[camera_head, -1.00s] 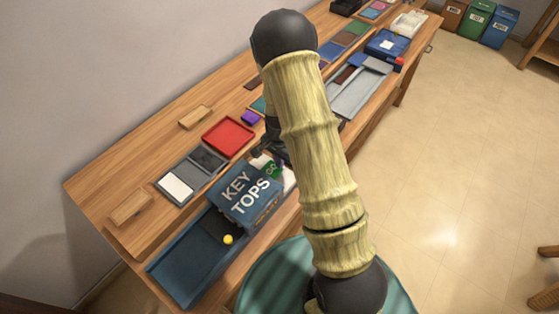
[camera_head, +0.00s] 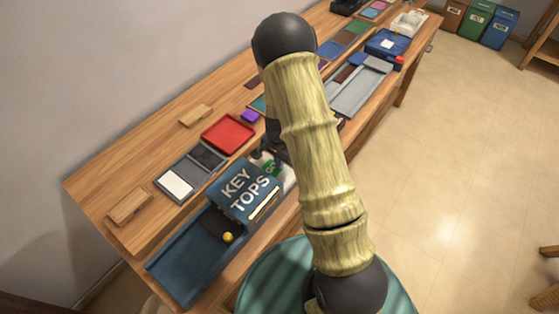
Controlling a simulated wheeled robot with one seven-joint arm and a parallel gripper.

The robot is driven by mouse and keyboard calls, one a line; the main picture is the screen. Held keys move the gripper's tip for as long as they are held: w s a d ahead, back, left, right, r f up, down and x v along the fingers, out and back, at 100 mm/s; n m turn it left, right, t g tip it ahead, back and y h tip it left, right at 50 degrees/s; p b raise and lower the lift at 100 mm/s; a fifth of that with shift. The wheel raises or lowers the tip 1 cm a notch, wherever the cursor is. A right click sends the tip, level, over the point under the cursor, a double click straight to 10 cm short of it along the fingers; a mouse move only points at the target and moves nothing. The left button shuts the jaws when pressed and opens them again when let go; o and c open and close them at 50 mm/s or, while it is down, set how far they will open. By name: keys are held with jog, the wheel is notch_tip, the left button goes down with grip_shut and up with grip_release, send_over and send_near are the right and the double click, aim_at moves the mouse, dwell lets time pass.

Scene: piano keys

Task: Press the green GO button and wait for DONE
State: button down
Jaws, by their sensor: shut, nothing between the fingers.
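The blue KEY TOPS machine (camera_head: 233,203) stands on the near side of the bench, with white lettering on its top and a pale yellow strip along its front right edge. The green GO button (camera_head: 272,168) is at its far right end, partly covered. My gripper (camera_head: 260,154) is beside the button, shut and empty; my arm and wrist hide most of it. I cannot tell whether the fingertips touch the button. A yellow round piece (camera_head: 228,237) lies at the machine's near-left side, by the blue tray (camera_head: 185,270). No DONE sign is readable.
A red tray (camera_head: 228,134), a grey tray with a white card (camera_head: 176,184), a purple block (camera_head: 250,117) and wooden blocks (camera_head: 130,206) lie around. A grey tray (camera_head: 357,95) and a blue box (camera_head: 386,45) are farther along.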

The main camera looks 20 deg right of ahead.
jog(key=shift+s+f, duration=0.45)
jog(key=shift+f, duration=0.1)
jog(key=r+p, duration=0.2)
jog(key=r, duration=0.1)
jog(key=r+p, duration=0.1)
jog(key=r, duration=0.1)
jog(key=shift+w+p, duration=0.3)
jog(key=shift+p, duration=0.1)
notch_tip(320, 180, up, 10)
jog(key=b, duration=0.2)
jog(key=shift+w, duration=0.15)
jog(key=s+r+n+t, duration=0.1)
jog(key=s+r+n, duration=0.3)
jog(key=s, duration=0.3)
jog(key=s+a+r+n+t, duration=0.1)
jog(key=s+r+n, duration=0.4)
jog(key=s, duration=0.3)
jog(key=shift+a+r+n, duration=0.15)
jog(key=shift+a+n, duration=0.05)
jog(key=shift+n, duration=0.7)
